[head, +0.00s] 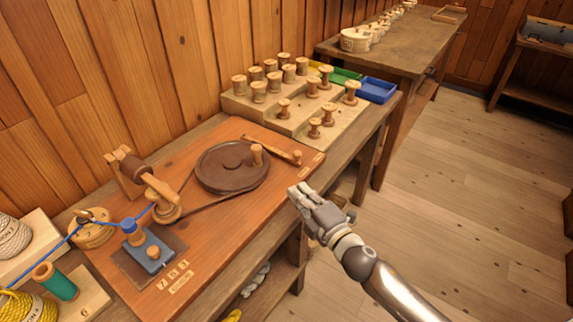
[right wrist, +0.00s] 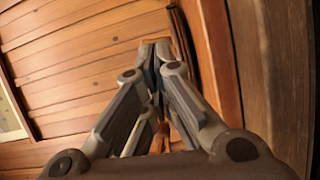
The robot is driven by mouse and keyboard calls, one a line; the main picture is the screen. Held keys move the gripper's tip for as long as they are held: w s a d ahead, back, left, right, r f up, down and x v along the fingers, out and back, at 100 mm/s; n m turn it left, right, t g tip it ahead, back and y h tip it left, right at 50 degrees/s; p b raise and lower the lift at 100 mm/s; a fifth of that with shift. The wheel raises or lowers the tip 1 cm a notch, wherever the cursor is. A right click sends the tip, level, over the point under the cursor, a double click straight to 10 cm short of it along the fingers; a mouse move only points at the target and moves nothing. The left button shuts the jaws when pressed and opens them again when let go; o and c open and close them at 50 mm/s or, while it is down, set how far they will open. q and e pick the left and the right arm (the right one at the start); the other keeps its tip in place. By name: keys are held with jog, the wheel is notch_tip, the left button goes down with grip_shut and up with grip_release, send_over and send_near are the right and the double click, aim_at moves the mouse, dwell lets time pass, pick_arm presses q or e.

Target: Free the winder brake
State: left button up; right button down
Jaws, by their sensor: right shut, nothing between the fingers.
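The winder is built on a reddish wooden board (head: 215,245) on the bench. Its dark round wheel (head: 225,177) carries an upright wooden peg (head: 257,154). A thin wooden bar (head: 272,150) with a small knob (head: 297,157) lies beside the wheel at the board's far right; it may be the brake, and I cannot tell whether it touches the wheel. My right gripper (head: 297,190) is shut and empty, off the board's front right edge, apart from wheel and bar. Its closed fingers (right wrist: 155,50) show in the right wrist view. My left gripper is out of view.
A stepped wooden rack (head: 240,108) of spools and a blue tray (head: 378,90) stand beyond the board. Open floor (head: 460,200) lies at the right.

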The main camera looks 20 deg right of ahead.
jog(key=shift+r, duration=0.1)
jog(key=shift+w+a, duration=0.1)
jog(key=shift+w, duration=0.35)
jog(key=x, duration=0.8)
jog(key=shift+w+p, duration=0.25)
jog(key=shift+p, duration=0.15)
jog(key=shift+w+d, duration=1)
jog(key=shift+d, duration=0.15)
jog(key=shift+w+d+f, duration=0.2)
jog(key=shift+d+f, duration=0.05)
jog(key=shift+d, duration=0.2)
